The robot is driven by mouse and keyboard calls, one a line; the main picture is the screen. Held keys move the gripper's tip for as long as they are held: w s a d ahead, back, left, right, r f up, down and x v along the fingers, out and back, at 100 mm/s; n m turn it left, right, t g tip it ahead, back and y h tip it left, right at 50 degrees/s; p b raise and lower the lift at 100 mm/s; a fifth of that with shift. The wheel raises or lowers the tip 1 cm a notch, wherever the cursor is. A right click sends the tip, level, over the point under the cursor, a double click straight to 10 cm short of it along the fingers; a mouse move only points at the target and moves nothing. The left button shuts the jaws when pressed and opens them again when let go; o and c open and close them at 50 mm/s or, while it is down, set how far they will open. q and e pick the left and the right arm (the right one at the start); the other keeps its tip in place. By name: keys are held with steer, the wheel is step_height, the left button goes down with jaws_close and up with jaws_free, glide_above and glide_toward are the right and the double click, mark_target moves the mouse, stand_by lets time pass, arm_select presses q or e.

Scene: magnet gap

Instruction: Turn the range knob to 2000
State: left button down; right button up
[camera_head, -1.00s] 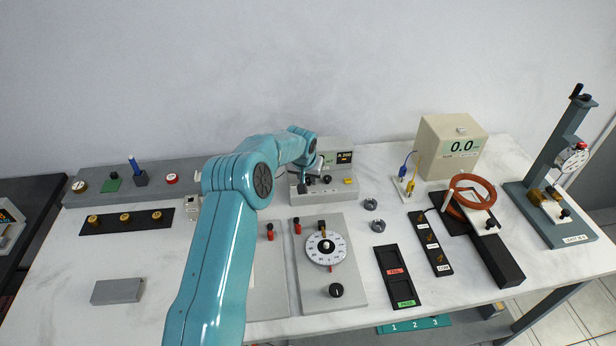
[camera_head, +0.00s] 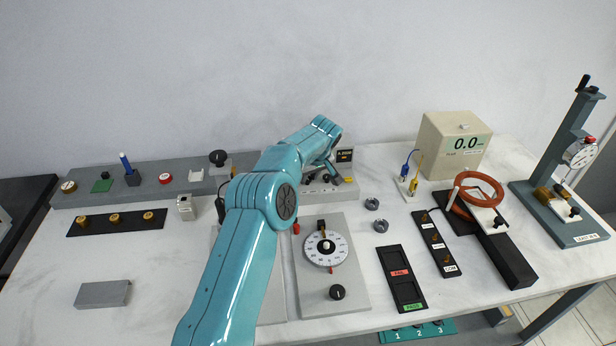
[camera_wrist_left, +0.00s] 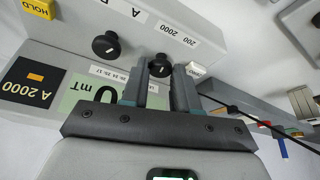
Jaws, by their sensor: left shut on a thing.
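The meter is a grey box (camera_head: 345,187) at the back middle of the bench, partly hidden by my left arm in the head view. In the left wrist view its black range knob (camera_wrist_left: 160,66) is beside a label (camera_wrist_left: 178,33) reading 200 and 2000. My left gripper (camera_wrist_left: 159,78) is shut on this knob, with one finger on each side. The knob's pointer mark is not clear. The black display strip (camera_wrist_left: 27,82) reads A 2000, and the green display (camera_wrist_left: 85,95) shows a 0 and mT, partly hidden by the gripper.
Another black knob (camera_wrist_left: 106,45) and a yellow HOLD button (camera_wrist_left: 40,8) are close by on the meter. A dial box (camera_head: 352,285) stands in front.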

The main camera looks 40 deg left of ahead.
arm_select(q)
steer(key=shift+w+r+n+g+p, duration=0.15)
steer(key=shift+r+n+g+p, duration=0.2)
steer(key=shift+n+p, duration=0.65)
steer(key=shift+f+n+g+p, duration=0.35)
steer(key=shift+n+p, duration=0.55)
steer(key=shift+p, duration=1.05)
steer(key=shift+r, duration=0.1)
steer(key=c, duration=0.9)
jaws_free()
steer(key=shift+o, duration=0.2)
